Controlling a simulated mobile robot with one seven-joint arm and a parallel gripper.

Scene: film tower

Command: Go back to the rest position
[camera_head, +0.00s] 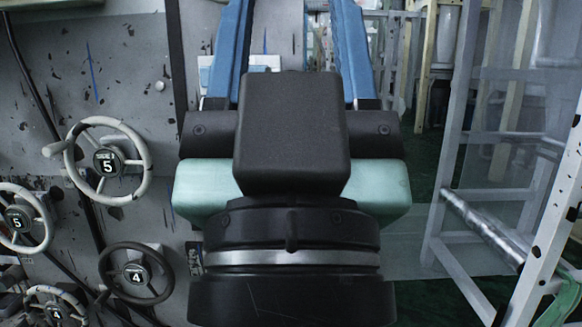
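My gripper (292,25) is seen from behind at the top middle of the head view. Its two blue fingers stand wide apart and point away, with background showing between them. The fingertips run past the top edge, so they are hidden. No held object shows between the visible parts of the fingers. The black and pale green wrist of my arm fills the middle and hides what lies behind it.
A grey, paint-chipped panel at left carries several handwheels, including an upper white one marked 5 (108,161) and a dark one marked 4 (136,274). A pale metal frame (455,130) stands close at right. Dark green floor (430,165) shows between frames.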

